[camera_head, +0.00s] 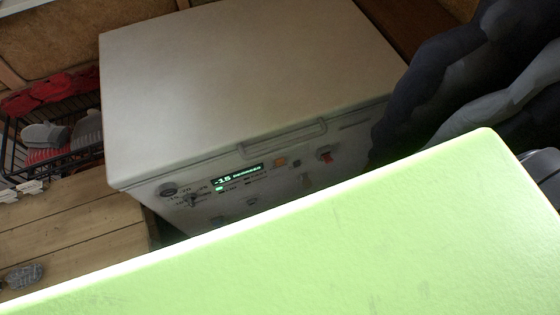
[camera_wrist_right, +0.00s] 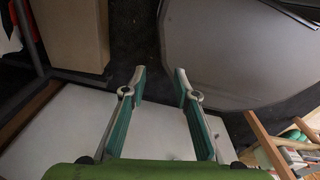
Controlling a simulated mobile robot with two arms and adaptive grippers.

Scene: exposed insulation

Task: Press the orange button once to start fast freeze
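The white chest freezer (camera_head: 240,75) stands in the middle of the head view with its lid shut. Its front panel has a lit green display (camera_head: 237,174) reading about -15, with a dial (camera_head: 168,190) on the left. A small orange square button (camera_head: 281,162) sits right of the display; nothing touches it. A red switch (camera_head: 325,156) is further right. My right gripper (camera_wrist_right: 160,72) shows in the right wrist view, with its two fingers apart and nothing between them. Neither gripper shows in the head view.
A bright green surface, possibly part of my own body, covers the lower head view and hides the freezer's lower front. A wire basket (camera_head: 50,140) with red items stands left, by a wooden surface (camera_head: 75,225). Dark draped shapes (camera_head: 450,75) crowd the right.

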